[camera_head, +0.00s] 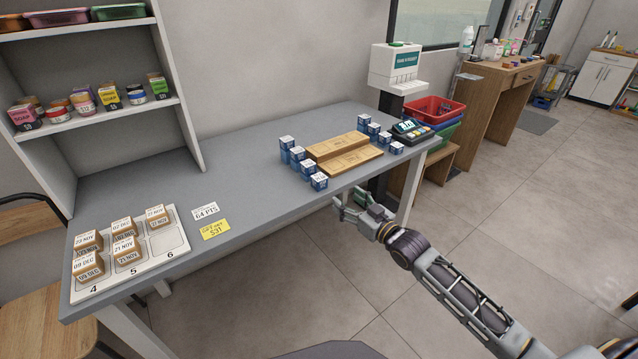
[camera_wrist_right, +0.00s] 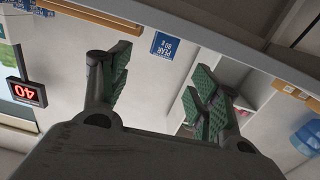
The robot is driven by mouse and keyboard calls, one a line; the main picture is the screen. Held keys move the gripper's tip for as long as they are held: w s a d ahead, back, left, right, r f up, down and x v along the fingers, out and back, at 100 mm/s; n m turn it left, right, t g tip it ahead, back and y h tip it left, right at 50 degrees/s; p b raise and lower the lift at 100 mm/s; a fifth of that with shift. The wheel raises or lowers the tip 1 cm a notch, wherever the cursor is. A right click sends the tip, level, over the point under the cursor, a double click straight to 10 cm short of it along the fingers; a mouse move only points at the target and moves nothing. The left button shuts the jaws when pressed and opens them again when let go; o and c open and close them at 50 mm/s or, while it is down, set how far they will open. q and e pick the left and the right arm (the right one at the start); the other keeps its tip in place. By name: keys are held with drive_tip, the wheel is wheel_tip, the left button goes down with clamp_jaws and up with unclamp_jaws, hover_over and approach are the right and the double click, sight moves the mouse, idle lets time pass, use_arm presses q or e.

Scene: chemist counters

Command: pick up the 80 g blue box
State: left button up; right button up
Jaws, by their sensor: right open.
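Several small blue boxes with white tops stand around two wooden blocks in the head view. One blue box (camera_head: 319,182) stands at the counter's front edge, left of the front block. In the right wrist view, which is turned upside down, a blue box marked "PEAR 80 g" (camera_wrist_right: 163,46) stands by the edge; it seems to be that front box. My right gripper (camera_head: 350,203) is in front of the counter edge, a little right of and apart from this box. Its green-padded fingers (camera_wrist_right: 160,95) are open with nothing between them. My left gripper is not in view.
The wooden blocks (camera_head: 345,158) lie close beside the front box. A numbered tray (camera_head: 160,247) of tan boxes and shelves (camera_head: 115,110) are at left.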

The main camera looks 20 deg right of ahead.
sight(324, 180)
drive_tip(key=shift+a+r, duration=0.1)
drive_tip(key=shift+r, duration=0.3)
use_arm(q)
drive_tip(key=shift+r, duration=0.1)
use_arm(e)
drive_tip(key=shift+w, duration=0.15)
drive_tip(key=shift+b+x, duration=0.65)
drive_tip(key=shift+x, duration=3.35)
drive_tip(key=shift+w+a+r, duration=0.1)
drive_tip(key=shift+w+a, duration=0.05)
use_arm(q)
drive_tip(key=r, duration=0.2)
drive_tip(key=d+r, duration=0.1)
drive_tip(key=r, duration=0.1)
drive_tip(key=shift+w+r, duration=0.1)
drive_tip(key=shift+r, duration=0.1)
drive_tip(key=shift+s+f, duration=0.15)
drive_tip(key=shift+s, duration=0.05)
